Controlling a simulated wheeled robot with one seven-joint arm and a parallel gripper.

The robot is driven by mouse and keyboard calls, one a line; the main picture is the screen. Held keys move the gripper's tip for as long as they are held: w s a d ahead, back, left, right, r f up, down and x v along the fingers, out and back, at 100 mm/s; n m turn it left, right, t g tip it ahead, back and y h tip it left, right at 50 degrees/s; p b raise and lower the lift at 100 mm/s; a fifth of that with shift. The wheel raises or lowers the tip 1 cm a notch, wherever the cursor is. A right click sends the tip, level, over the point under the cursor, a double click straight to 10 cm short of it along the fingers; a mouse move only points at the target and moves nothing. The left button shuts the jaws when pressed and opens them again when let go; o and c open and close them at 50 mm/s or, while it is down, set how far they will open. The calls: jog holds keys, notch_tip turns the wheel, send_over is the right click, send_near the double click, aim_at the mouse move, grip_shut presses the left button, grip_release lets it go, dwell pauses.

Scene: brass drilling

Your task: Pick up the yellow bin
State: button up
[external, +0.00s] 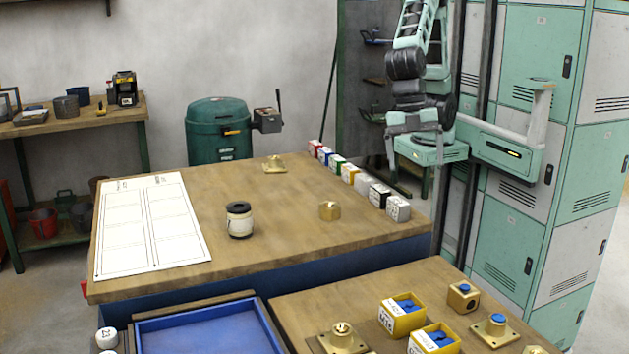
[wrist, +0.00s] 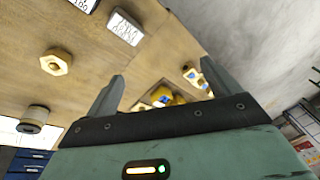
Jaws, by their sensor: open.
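Two open yellow bins with white labels and blue contents stand on the near wooden bench in the external view: one further back (external: 402,318), one nearer the front edge (external: 435,341). A small yellow-marked block (external: 350,172) also stands in the row on the far table; I cannot tell which of these is meant. My gripper (wrist: 162,88) is open and empty. In the external view it hangs (external: 414,142) beyond the far table's right edge, apart from both bins. In the wrist view yellow things with blue (wrist: 165,97) show between the fingers, partly hidden by the gripper.
The far table (external: 290,215) carries a jar (external: 240,222), a brass hex nut (external: 329,211), a brass flange (external: 275,165), a paper sheet (external: 150,225) and the labelled blocks. Brass parts (external: 463,298) stand near the bins. Lockers (external: 530,235) rise at right.

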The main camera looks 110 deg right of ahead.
jog(key=w+a+f+n+y+b, duration=0.1)
jog(key=w+a+f+n+b, duration=0.2)
jog(key=w+a, duration=0.5)
jog(key=w+a+f+n+y+b, duration=0.1)
jog(key=w+a+f+n+b, duration=0.15)
jog(key=w+a, duration=0.55)
jog(key=n+p, duration=0.1)
send_near(403, 312)
jog(key=f, duration=0.2)
jog(key=s+f, duration=0.1)
jog(key=f, duration=0.1)
jog(key=s+f, duration=0.1)
jog(key=shift+s+f, duration=0.1)
jog(key=shift+f, duration=0.3)
jog(key=shift+w+p+x, duration=0.15)
jog(key=shift+w+x, duration=0.05)
jog(key=shift+x, duration=1.2)
jog(key=shift+w+p+x, duration=0.15)
jog(key=shift+x, duration=1.2)
jog(key=c, duration=1.1)
